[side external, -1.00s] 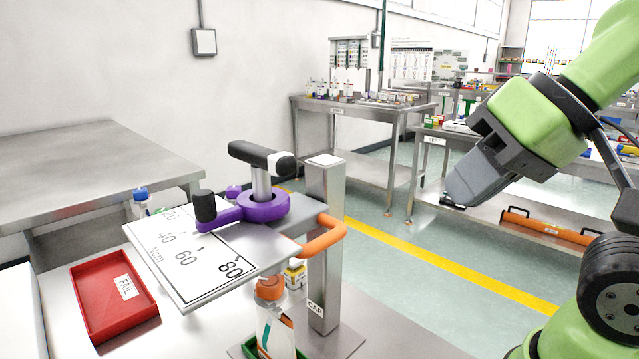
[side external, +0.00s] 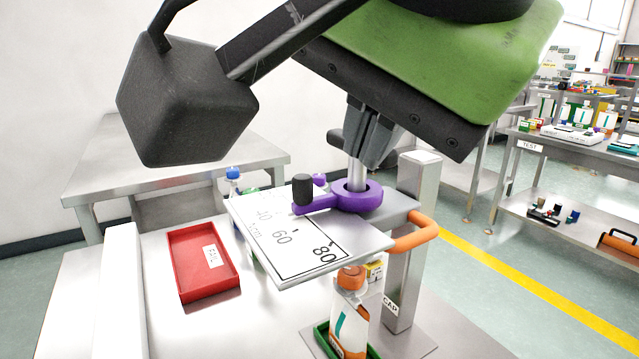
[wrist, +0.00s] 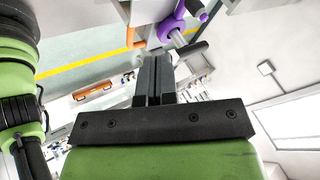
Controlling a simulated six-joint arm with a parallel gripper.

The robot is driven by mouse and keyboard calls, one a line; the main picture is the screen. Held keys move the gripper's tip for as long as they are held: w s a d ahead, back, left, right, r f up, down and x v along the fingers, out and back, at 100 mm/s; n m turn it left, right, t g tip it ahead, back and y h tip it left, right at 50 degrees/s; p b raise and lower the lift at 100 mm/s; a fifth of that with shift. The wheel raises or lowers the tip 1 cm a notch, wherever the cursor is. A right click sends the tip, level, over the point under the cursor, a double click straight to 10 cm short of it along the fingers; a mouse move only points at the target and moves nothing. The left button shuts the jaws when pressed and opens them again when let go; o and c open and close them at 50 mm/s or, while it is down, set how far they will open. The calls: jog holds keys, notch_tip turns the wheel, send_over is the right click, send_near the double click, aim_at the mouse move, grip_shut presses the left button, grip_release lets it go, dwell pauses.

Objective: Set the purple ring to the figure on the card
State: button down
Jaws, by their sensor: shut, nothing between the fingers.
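The purple ring (side external: 360,200) sits around the upright metal post on the grey plate. Its arm reaches left and carries an upright black knob (side external: 302,188); a small purple knob stands behind it. The white card (side external: 265,258) on the plate shows 40, 60 and a darker 80, with Nm; other marks are hidden by the arm. The ring's arm points to the side away from the 80. My gripper (side external: 368,150) is shut and empty, just above the ring beside the post and black crossbar. In the wrist view the shut fingers (wrist: 153,65) are apart from the ring (wrist: 172,28).
An orange handle (side external: 412,236) sticks out right of the plate beside the metal column (side external: 408,270). A bottle (side external: 349,318) with an orange cap stands below in a green tray. A red FAIL tray (side external: 203,265) lies left on the bench.

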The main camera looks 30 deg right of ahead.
aim_at(307, 192)
jog(key=x, duration=1)
jog(key=shift+d, duration=0.1)
jog(key=shift+w+a+r, duration=0.1)
jog(key=shift+w+a, duration=0.1)
jog(key=shift+w, duration=0.35)
jog(key=shift+w+a+r, duration=0.1)
jog(key=shift+w+a, duration=0.1)
jog(key=shift+w, duration=0.35)
jog(key=shift+w+a, duration=0.2)
jog(key=shift+w, duration=0.5)
jog(key=shift+w+a, duration=0.25)
jog(key=shift+w, duration=0.45)
